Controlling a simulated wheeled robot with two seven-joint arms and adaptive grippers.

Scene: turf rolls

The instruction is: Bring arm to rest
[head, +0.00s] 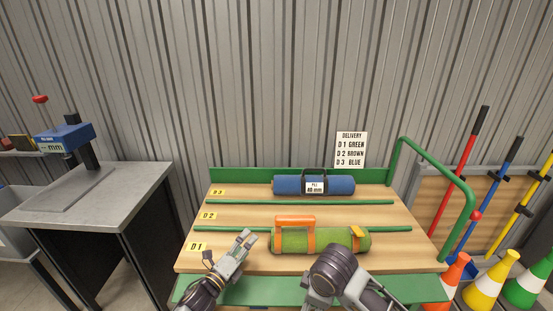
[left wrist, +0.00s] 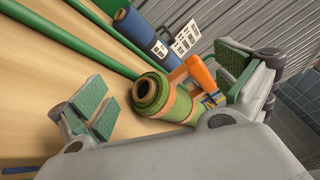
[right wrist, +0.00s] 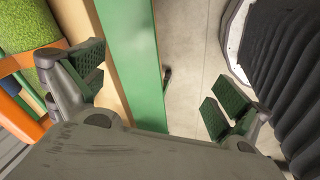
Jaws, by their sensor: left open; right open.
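A green turf roll with orange bands and an orange handle (head: 292,241) lies in the front lane, D1, of the delivery cart (head: 225,262). It also shows in the left wrist view (left wrist: 180,108). A blue roll with a white label (head: 340,185) lies in the back lane, D3. The middle lane, D2, is empty. My left gripper (head: 245,240) is open and empty, left of the green roll and apart from it. My right gripper shows open and empty in the right wrist view (right wrist: 155,90), over the cart's front edge; its fingers are hard to see in the head view.
A sign (head: 351,149) lists D1 green, D2 brown, D3 blue. A grey bench with a blue gauge (head: 65,137) stands left. The cart's green handrail (head: 450,175), cones (head: 484,291) and long-handled tools are at right.

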